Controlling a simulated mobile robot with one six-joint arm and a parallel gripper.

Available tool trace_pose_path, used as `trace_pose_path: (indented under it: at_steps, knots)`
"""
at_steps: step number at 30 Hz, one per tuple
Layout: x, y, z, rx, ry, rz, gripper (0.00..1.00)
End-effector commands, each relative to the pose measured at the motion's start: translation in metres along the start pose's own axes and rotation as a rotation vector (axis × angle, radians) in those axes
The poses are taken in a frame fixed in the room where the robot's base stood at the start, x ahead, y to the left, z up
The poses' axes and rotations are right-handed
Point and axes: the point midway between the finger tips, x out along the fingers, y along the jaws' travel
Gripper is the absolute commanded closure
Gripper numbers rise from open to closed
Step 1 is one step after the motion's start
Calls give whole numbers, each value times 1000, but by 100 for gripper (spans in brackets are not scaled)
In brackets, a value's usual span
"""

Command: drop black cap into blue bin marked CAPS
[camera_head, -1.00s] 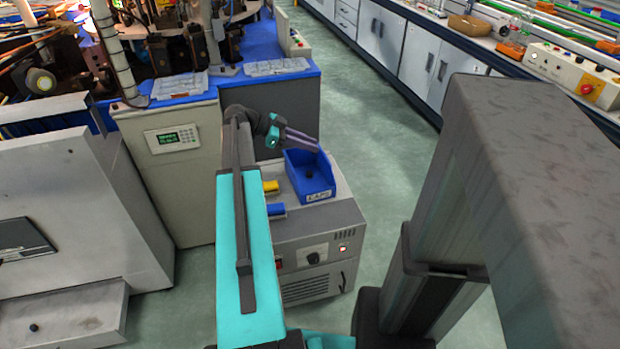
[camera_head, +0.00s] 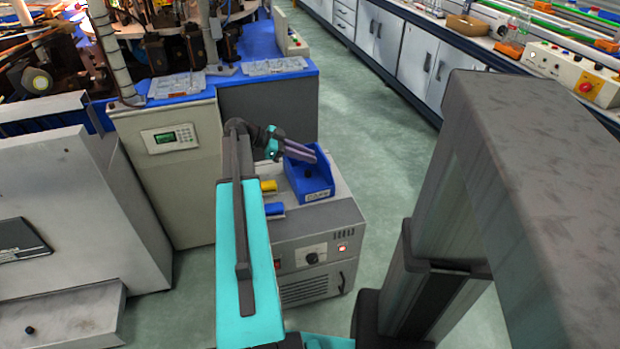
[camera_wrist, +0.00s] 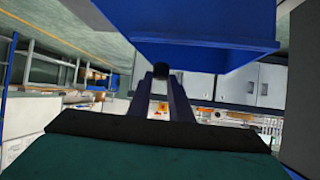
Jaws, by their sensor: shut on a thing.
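The blue bin (camera_head: 318,184) stands on top of a grey machine cabinet, its white label facing front but too blurred to read now. A small dark spot shows inside it. My gripper (camera_head: 312,156) is over the rear part of the bin, its long fingers pointing right. In the wrist view my gripper (camera_wrist: 161,78) is shut on the small black cap (camera_wrist: 161,70) at its fingertips. The bin's blue wall (camera_wrist: 205,45) fills the upper part of that view, close to the cap. The cap cannot be made out in the head view.
A yellow block (camera_head: 269,186) and a blue block (camera_head: 275,209) sit left of the bin on the grey cabinet (camera_head: 316,236). Green floor lies open to the right.

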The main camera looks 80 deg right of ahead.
Motion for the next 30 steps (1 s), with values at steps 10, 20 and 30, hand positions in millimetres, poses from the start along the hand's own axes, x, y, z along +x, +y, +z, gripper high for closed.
trace_pose_path:
  at_steps: [10,20,30]
  knots:
    - [5,0,9,1,0,0,100]
    - [5,0,8,1,0,0,60]
    - [3,0,8,1,0,0,60]
